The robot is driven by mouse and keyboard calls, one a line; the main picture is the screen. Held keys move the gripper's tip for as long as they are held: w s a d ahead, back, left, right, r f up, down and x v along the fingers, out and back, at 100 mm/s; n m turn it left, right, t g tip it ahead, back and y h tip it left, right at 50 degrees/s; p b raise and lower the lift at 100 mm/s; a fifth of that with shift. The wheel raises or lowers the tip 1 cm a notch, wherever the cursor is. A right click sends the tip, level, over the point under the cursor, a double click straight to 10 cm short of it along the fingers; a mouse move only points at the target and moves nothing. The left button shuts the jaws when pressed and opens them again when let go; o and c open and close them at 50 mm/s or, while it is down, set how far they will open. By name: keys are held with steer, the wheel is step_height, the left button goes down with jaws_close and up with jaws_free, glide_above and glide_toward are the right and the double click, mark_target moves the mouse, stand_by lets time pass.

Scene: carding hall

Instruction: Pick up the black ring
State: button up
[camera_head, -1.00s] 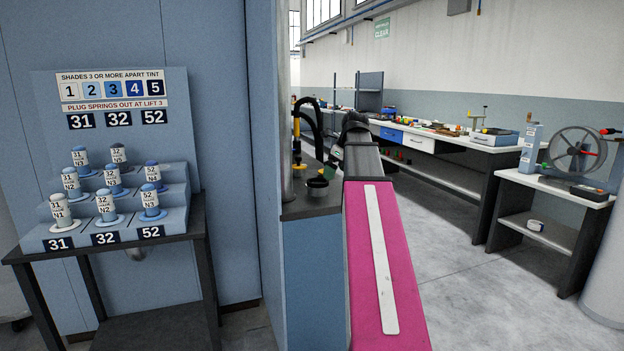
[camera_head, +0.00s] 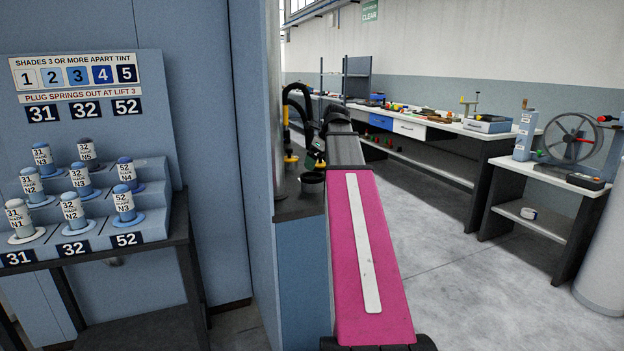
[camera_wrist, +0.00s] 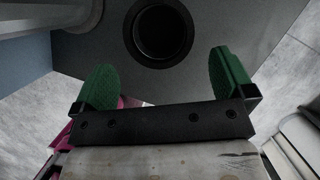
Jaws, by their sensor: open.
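A black round piece (camera_head: 311,182) with a raised rim and a dark hollow middle stands on the grey top of a narrow blue stand, in the middle of the head view. In the wrist view this black ring-like piece (camera_wrist: 188,32) lies ahead of the fingers, near the top edge. Its depth is too dark to tell. My gripper (camera_wrist: 162,62) is open and empty, its green fingers apart on either side below the piece, not touching it. In the head view my gripper (camera_head: 316,158) is just above the piece, partly hidden by my arm.
A black hose with a yellow end (camera_head: 291,160) hangs beside a grey post (camera_head: 273,110), close to my gripper. A stepped rack (camera_head: 100,200) with several labelled bobbins stands at left. A workbench (camera_head: 430,130) and a wheel stand (camera_head: 560,175) are at right, with open floor before them.

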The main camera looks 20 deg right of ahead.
mark_target(314, 173)
steer(key=shift+x, duration=2.8)
steer(key=shift+s+a, duration=0.1)
steer(key=c, duration=0.6)
